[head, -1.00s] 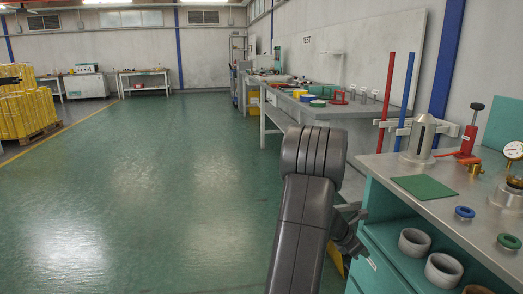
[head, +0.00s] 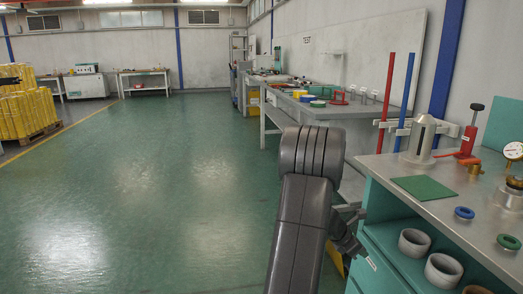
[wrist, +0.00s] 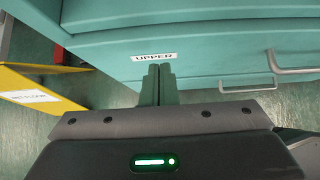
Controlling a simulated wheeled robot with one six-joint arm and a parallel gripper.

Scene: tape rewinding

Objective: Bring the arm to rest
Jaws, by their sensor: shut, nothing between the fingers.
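My gripper (wrist: 158,84) shows in the wrist view with its two dark fingers together and nothing between them. Its tips are just below a white label reading UPPER (wrist: 154,56) on the teal cabinet front (wrist: 215,45); I cannot tell whether they touch it. In the head view my arm stands folded at the lower middle, left of the teal cabinet (head: 385,262).
Metal drawer handles (wrist: 290,70) jut from the cabinet front. The workbench (head: 450,205) carries a green mat (head: 423,188), rods and rings. Open green floor (head: 150,180) lies to the left.

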